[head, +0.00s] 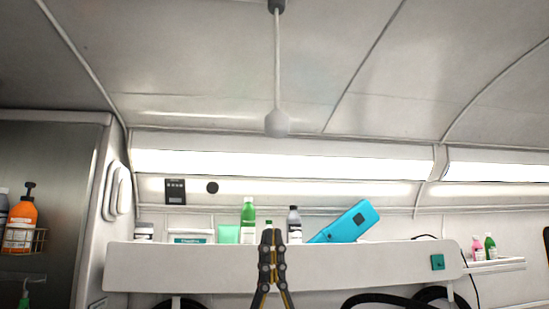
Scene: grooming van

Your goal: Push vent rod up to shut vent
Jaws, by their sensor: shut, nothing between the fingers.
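The vent rod (277,70) is a thin pale rod. It hangs straight down from a dark mount (276,6) at the top edge of the head view. A light grey rounded knob (277,124) forms its lower end. The vent itself is not visible in this view. My gripper (271,236) is black with yellow edges and points upward at the bottom middle. Its fingers are shut together and hold nothing. In the picture it is below the knob, almost in line with it, with a clear gap between them.
A white shelf (365,267) behind my gripper carries several bottles, a green bottle (248,220) and a blue device (345,222) among them. A long light strip (280,165) runs along the wall. An orange pump bottle (22,222) sits in a rack at left. The space around the rod looks clear.

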